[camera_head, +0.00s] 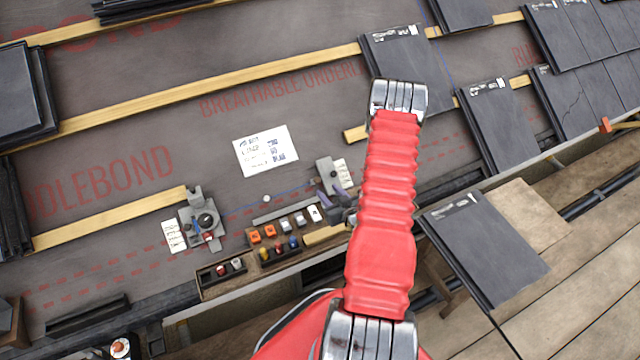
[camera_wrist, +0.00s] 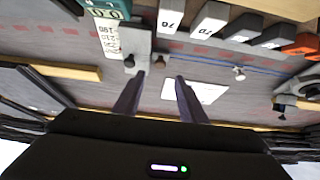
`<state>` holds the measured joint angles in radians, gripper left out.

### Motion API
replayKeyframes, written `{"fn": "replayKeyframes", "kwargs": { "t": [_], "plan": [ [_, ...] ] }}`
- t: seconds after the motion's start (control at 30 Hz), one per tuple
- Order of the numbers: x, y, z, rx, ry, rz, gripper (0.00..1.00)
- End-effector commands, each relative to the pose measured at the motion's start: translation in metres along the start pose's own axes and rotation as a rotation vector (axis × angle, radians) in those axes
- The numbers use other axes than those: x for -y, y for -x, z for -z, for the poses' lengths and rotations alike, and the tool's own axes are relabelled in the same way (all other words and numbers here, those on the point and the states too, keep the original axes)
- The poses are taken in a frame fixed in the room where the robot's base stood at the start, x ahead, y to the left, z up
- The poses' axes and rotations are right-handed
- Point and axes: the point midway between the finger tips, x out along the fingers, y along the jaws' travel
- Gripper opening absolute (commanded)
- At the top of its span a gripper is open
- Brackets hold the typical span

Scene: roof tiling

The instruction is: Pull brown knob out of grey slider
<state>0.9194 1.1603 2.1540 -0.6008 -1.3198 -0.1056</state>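My gripper (camera_head: 330,196) is open, with its two dark purple fingers apart and nothing seen between them in the wrist view (camera_wrist: 161,84). A grey plate-like piece, apparently the grey slider (camera_wrist: 124,40), lies just beyond the left finger in the wrist view. A small dark brown knob (camera_wrist: 129,62) sits at its near end, close to the left fingertip; whether they touch I cannot tell. Another small dark knob (camera_wrist: 160,61) is just right of it, ahead of the gap.
A tray (camera_head: 215,287) with orange, grey and coloured pieces lies close to the gripper. A second grey fixture (camera_head: 205,220) stands at the batten's end on the left. A white note (camera_head: 266,151) lies on the underlay. Slates (camera_head: 408,65) and wooden battens surround the area.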

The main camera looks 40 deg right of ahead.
Motion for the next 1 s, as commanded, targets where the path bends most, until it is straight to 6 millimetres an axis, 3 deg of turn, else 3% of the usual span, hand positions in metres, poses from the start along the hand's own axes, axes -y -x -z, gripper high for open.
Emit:
{"fn": "replayKeyframes", "kwargs": {
  "t": [0.5, 0.93, 1.0],
  "plan": [
    [0.0, -0.074, -0.001, 0.0, 0.0, 0.0, 0.38],
    [-0.001, -0.083, 0.0, 0.001, -0.001, -0.001, 0.38],
    [-0.001, -0.083, 0.0, 0.001, -0.001, -0.001, 0.34]
  ]
}}
